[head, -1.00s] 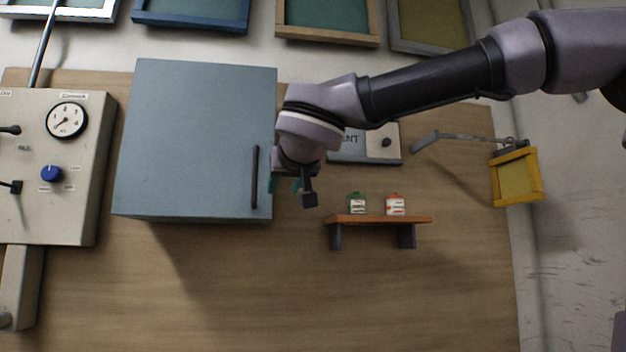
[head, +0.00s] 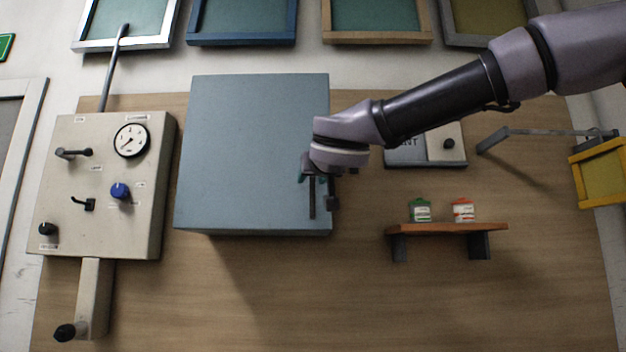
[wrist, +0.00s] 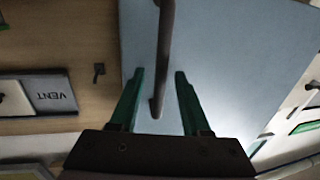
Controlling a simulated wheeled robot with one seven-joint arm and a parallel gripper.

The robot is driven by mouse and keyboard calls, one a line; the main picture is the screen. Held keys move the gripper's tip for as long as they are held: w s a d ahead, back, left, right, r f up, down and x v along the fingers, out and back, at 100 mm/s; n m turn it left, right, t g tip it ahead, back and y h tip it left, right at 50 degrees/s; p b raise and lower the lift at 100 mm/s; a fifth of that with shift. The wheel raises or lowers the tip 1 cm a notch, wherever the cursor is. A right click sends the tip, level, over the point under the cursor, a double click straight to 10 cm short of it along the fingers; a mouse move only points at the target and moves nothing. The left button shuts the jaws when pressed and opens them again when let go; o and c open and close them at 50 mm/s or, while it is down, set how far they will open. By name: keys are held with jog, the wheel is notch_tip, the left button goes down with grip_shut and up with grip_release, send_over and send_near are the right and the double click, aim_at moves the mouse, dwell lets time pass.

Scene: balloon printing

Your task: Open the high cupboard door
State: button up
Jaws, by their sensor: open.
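The high cupboard (head: 250,150) is a blue-grey box on the wooden board, and its door looks shut. Its dark vertical bar handle (head: 312,200) is near the door's right edge. My gripper (head: 318,178) is at the handle in the head view, partly hiding its upper part. In the wrist view my gripper (wrist: 158,82) has its two green fingers apart, one on each side of the handle (wrist: 163,50). The handle's end lies between the fingers, with a visible space on both sides. The door face (wrist: 230,60) fills the area behind it.
A control panel (head: 75,165) with a gauge and knobs stands left of the cupboard. To the right are a small shelf (head: 450,228) with two little containers, a VENT panel (head: 405,152) and a yellow frame (head: 602,175) at a metal arm. The board below the cupboard is clear.

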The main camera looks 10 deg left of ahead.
jog(key=shift+w+a, duration=0.1)
jog(key=shift+w, duration=0.2)
grip_shut()
dwell(1.3)
